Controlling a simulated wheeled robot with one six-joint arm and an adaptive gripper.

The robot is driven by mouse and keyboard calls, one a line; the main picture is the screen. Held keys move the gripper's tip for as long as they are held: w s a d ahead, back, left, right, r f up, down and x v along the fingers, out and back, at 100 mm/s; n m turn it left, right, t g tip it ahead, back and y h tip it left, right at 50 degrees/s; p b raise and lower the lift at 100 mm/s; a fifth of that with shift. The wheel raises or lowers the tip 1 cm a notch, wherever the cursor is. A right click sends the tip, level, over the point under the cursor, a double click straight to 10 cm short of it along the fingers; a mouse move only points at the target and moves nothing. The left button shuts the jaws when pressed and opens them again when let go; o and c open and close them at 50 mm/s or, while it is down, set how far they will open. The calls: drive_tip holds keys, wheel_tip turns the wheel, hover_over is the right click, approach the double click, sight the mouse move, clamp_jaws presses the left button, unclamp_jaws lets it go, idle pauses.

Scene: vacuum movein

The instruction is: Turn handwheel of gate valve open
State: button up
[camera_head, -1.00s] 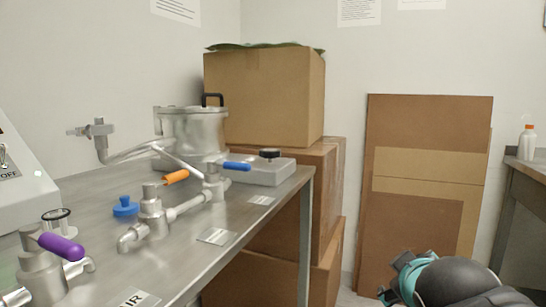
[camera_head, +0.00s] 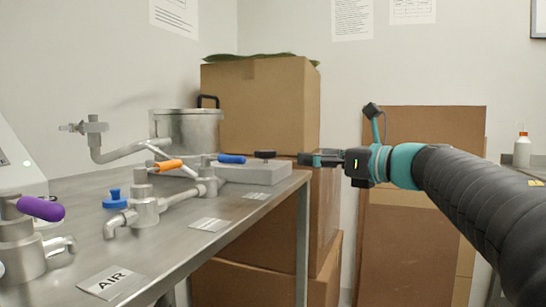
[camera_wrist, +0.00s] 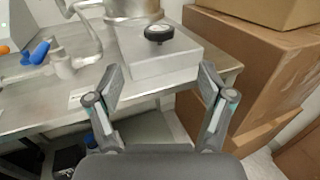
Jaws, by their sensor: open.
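A small black handwheel (camera_head: 264,154) sits on top of a flat grey block (camera_head: 250,174) at the far right corner of the steel bench. In the wrist view the handwheel (camera_wrist: 159,33) is ahead of my gripper, near the top middle, on the block (camera_wrist: 150,60). My gripper (camera_head: 308,159) is just right of the handwheel in the head view, at about its height, and apart from it. In the wrist view the fingers of my gripper (camera_wrist: 160,82) are spread wide with nothing between them.
The steel bench (camera_head: 240,211) also bears pipes with orange (camera_head: 165,166), blue (camera_head: 231,159) and purple (camera_head: 41,208) handles, a blue knob (camera_head: 115,199) and a metal pot (camera_head: 188,130). Stacked cardboard boxes (camera_head: 262,103) stand behind the bench's right end.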

sight(274, 153)
drive_tip(key=x, duration=1.3)
drive_tip(key=shift+w+a+p, duration=0.1)
drive_tip(key=shift+a+p, duration=0.2)
drive_tip(key=shift+p, duration=0.05)
drive_tip(key=c, duration=1.2)
